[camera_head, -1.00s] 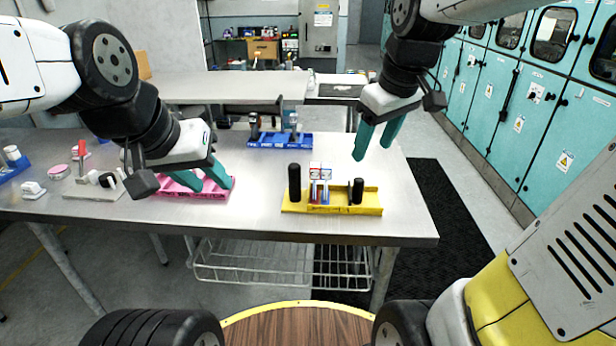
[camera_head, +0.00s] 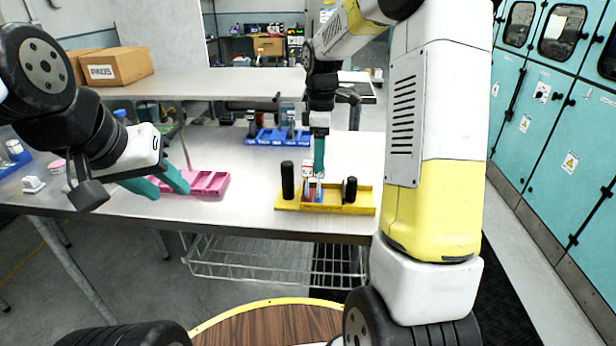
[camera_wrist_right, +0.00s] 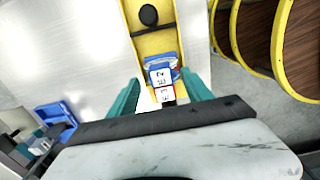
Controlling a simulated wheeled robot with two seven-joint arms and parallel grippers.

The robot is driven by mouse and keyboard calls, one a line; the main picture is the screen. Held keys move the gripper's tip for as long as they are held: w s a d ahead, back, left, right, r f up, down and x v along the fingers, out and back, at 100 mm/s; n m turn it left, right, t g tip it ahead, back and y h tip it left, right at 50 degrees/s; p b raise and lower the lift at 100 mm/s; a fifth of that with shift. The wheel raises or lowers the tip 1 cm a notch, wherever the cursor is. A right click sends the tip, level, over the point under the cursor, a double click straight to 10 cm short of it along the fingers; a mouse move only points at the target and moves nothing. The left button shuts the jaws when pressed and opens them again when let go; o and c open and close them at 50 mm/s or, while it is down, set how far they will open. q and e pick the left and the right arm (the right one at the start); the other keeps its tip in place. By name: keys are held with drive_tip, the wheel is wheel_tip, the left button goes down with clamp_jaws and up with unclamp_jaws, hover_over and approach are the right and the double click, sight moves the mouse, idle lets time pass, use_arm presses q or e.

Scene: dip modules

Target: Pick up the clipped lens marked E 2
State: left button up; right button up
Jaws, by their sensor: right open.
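The yellow tray (camera_head: 335,208) on the table holds small clipped lenses with white labels, standing upright side by side. One clipped lens (camera_head: 307,170) shows a red-marked label in the head view. In the right wrist view, two labels show close together, an upper label (camera_wrist_right: 160,77) and a lower label (camera_wrist_right: 165,95); I cannot read the marks surely. My right gripper (camera_wrist_right: 162,88) is open, its teal fingers on either side of these labels. In the head view the right gripper (camera_head: 319,158) is just above the tray and partly covers a lens. My left gripper (camera_head: 171,193) is open and empty near the pink tray.
Black cylinders stand in the yellow tray, one at left (camera_head: 287,180) and one at right (camera_head: 349,190). The pink tray (camera_head: 208,182) lies left, and a blue tray (camera_head: 270,137) with parts stands behind. Bare table lies between the trays.

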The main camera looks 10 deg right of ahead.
sight(319, 182)
wheel_tip(319, 182, down, 4)
drive_tip(key=shift+r, duration=0.2)
drive_tip(key=shift+c, duration=0.2)
clamp_jaws()
